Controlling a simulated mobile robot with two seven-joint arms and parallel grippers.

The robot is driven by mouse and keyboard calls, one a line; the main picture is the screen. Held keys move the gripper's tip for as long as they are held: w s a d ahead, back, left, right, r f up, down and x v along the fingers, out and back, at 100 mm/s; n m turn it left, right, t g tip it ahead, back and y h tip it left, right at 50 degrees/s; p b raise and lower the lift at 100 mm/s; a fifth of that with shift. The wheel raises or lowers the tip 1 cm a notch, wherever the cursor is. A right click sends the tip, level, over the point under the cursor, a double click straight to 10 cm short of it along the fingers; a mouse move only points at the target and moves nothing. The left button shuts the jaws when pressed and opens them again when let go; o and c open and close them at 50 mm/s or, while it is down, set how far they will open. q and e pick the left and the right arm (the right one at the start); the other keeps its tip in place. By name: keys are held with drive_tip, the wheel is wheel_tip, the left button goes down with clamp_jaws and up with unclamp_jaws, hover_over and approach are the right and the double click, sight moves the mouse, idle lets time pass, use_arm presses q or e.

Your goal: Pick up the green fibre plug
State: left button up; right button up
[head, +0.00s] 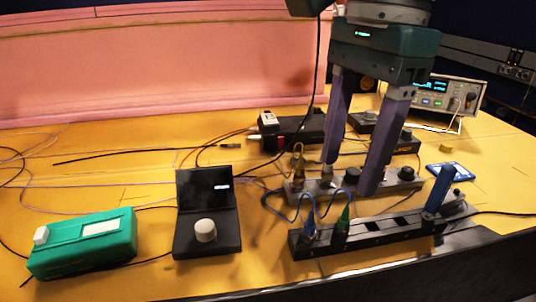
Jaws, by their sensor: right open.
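The green fibre plug (343,219) stands upright in the front black strip (375,236), near its left end. My left gripper is not in view.
A tan plug (298,163) stands in the rear strip's left end, and a thick blue piece (438,190) at the front strip's right. A black device with a knob (205,230) and a green box (88,243) lie left. Loose cables cross the yellow table (130,175).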

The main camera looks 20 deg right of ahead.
sight(347, 211)
drive_tip(key=shift+h, duration=0.4)
drive_tip(key=f, duration=0.1)
drive_tip(key=d+f, duration=0.1)
drive_tip(key=f, duration=0.1)
drive_tip(key=shift+d+f, duration=0.35)
drive_tip(key=shift+d, duration=0.05)
drive_tip(key=f, duration=0.4)
drive_tip(key=f+p, duration=0.1)
drive_tip(key=f, duration=0.1)
drive_tip(key=shift+w+d, duration=0.1)
drive_tip(key=shift+w, duration=0.25)
drive_tip(key=shift+r, duration=0.1)
drive_tip(key=shift+c, duration=0.2)
clamp_jaws()
